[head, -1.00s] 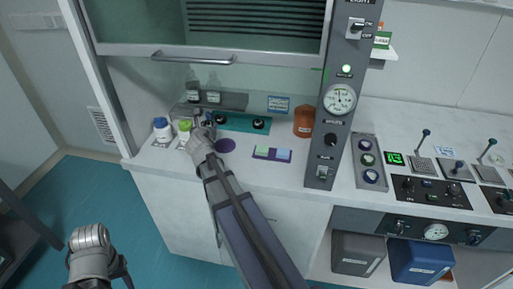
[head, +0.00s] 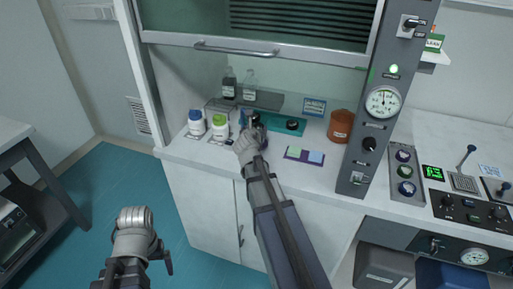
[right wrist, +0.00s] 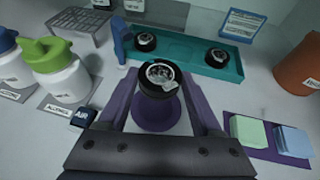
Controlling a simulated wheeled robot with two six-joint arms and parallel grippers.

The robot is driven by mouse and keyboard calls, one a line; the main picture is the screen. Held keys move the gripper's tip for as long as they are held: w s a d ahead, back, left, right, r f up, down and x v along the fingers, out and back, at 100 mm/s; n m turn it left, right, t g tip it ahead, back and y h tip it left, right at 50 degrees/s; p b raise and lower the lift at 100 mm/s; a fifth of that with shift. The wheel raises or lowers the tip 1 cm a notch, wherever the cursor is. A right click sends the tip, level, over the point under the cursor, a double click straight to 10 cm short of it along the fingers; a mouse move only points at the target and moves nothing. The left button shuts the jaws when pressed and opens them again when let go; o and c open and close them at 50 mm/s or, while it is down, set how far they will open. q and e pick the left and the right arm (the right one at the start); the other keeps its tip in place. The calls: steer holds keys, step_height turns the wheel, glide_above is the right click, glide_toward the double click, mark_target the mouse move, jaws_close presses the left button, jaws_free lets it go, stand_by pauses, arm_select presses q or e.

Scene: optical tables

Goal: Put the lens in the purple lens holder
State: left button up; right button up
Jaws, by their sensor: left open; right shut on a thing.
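My right gripper (head: 247,143) is over the worktop in the head view. In the right wrist view it is shut on a lens in a round black mount (right wrist: 162,78), which sits between the fingertips with its glassy face up. The purple lens holder, a flat round purple disc (right wrist: 157,112), shows on the worktop behind and below the lens. The lens looks held above it; the exact gap cannot be told. In the head view my arm hides the disc. My left gripper (head: 133,225) is open and empty, low at the left, away from the worktop.
A teal tray (right wrist: 185,57) holds two black round pieces, with a blue upright piece (right wrist: 121,45) at its left. White bottles with green (head: 219,131) and blue (head: 196,123) caps stand left. A purple plate with pastel blocks (head: 305,154) and a brown jar (head: 340,126) are right.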

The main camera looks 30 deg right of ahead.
arm_select(q)
step_height(320, 180, down, 2)
steer(key=shift+f+b, duration=0.1)
steer(key=shift+b, duration=0.35)
arm_select(e)
step_height(320, 180, down, 2)
step_height(320, 180, down, 4)
steer(key=b, duration=0.4)
steer(key=shift+r, duration=0.15)
steer(key=o, duration=1.4)
steer(key=p+v, duration=0.4)
steer(key=v, duration=0.6)
steer(key=shift+s+a+r, duration=0.1)
steer(key=shift+s+r, duration=0.05)
steer(key=shift+r, duration=0.1)
arm_select(q)
steer(key=shift+r+p, duration=0.5)
steer(key=shift+r, duration=0.05)
arm_select(e)
steer(key=shift+s+a+r, duration=0.2)
steer(key=shift+s+a, duration=0.3)
steer(key=shift+s, duration=0.05)
